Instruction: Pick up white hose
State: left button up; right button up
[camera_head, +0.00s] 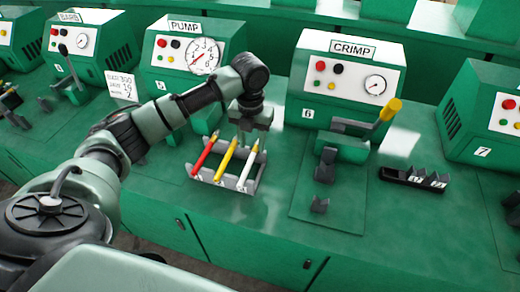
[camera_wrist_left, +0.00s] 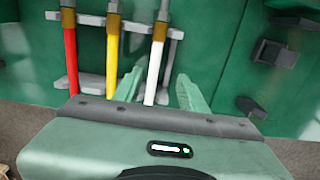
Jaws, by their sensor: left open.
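The white hose (camera_head: 247,172) lies at the right end of a grey rack (camera_head: 227,184), beside the yellow hose (camera_head: 226,160) and the red hose (camera_head: 204,154). All of them have brass-coloured ends. My left gripper (camera_head: 248,138) points down above the rack at the white hose's far end. In the left wrist view, the white hose (camera_wrist_left: 155,62) runs between the two open green fingers of my left gripper (camera_wrist_left: 161,75). I cannot tell whether either finger touches it. My right gripper is not in view.
The crimp machine (camera_head: 347,82) with a yellow-handled lever (camera_head: 389,110) stands right of the rack, its grey fixture (camera_head: 325,165) in front. A black tray (camera_head: 413,178) lies farther right. The pump machine (camera_head: 190,62) stands behind my left arm. The green bench front is mostly clear.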

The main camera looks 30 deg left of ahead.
aim_at(250, 159)
pick_arm(q)
jog(key=shift+w+f, duration=0.15)
jog(key=shift+f, duration=0.4)
jog(key=f, duration=0.1)
jog(key=p, duration=0.1)
jog(key=f, duration=0.1)
jog(key=shift+s+a+f, duration=0.3)
jog(key=shift+s, duration=0.05)
notch_tip(250, 159, down, 3)
jog(key=shift+w+a+r+p, duration=0.15)
jog(key=shift+p, duration=0.4)
jog(key=shift+w+f, duration=0.1)
jog(key=shift+f, duration=0.4)
grip_shut()
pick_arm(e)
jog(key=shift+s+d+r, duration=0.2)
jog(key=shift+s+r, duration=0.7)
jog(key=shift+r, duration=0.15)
